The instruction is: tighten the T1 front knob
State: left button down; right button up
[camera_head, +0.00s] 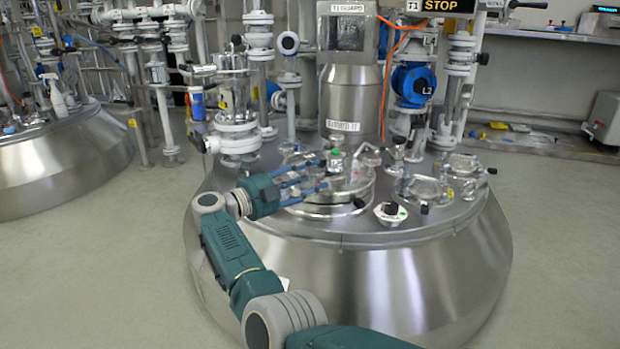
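The T1 reactor is the large steel vessel (350,275) in the middle, with a domed top crowded with fittings. A round glass-topped manway cover (335,208) sits at the front of its top. A small dark knob (359,203) shows at the cover's front right rim; I cannot tell for sure that it is the front knob. My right gripper (323,174) reaches in from the left over the cover, its blue fingers spread and pointing right. It looks open and empty, apart from the dark knob. My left gripper is not in view.
A steel motor housing (350,100), pipes and a blue valve (413,82) rise behind. Another steel vessel (65,160) stands at left. The floor (90,280) at front left is clear.

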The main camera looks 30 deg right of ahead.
jog(key=s+a, duration=0.1)
jog(key=a, duration=1.1)
jog(key=shift+d, duration=0.1)
